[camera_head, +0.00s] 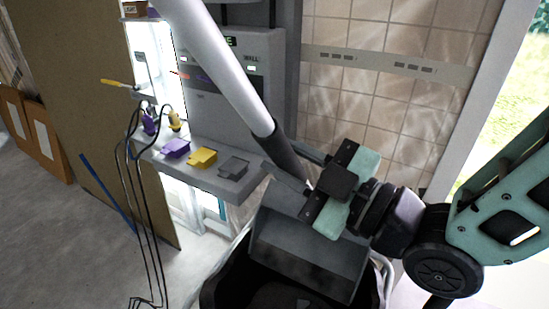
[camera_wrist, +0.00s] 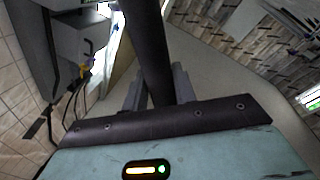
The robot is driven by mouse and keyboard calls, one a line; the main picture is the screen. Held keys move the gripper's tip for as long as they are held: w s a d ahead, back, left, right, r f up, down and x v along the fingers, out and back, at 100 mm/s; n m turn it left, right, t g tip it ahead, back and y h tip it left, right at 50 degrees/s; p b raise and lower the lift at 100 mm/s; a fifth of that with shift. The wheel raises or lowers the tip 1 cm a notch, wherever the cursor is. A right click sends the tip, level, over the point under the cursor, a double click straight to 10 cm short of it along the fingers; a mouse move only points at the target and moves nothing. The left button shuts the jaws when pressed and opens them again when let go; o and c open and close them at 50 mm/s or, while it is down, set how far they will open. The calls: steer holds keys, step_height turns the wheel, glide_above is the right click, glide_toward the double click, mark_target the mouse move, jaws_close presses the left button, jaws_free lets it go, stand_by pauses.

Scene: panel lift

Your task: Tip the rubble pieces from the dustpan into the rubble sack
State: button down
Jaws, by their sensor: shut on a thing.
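The grey dustpan (camera_head: 308,250) hangs tilted over the black rubble sack (camera_head: 222,284), below my gripper, with its broad face toward the camera. Its long handle (camera_head: 228,80) is a pale tube with a dark lower section and runs up to the left. My gripper (camera_head: 300,168) is shut on the dark section. In the wrist view the dark handle (camera_wrist: 148,50) passes between both fingers (camera_wrist: 155,90). The sack stands open at the bottom of the head view, partly covered by the pan. I cannot make out separate rubble pieces; the sack's inside is dark.
A grey ledge (camera_head: 215,175) behind the sack holds purple, yellow and grey items. Black cables (camera_head: 135,200) hang left of it. A brown board (camera_head: 80,90) leans at the left, with open floor (camera_head: 60,235) before it. A tiled wall (camera_head: 345,100) stands behind.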

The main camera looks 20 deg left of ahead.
steer(key=w+d+r+m+h+p, duration=0.1)
steer(key=w+m+p, duration=0.3)
steer(key=w, duration=1.1)
steer(key=w+d+r+m+p, duration=0.3)
steer(key=w+p, duration=0.6)
steer(key=w, duration=0.7)
steer(key=shift+d+m+h, duration=0.15)
steer(key=shift+m+h, duration=0.25)
steer(key=shift+m, duration=0.4)
steer(key=shift+w, duration=0.1)
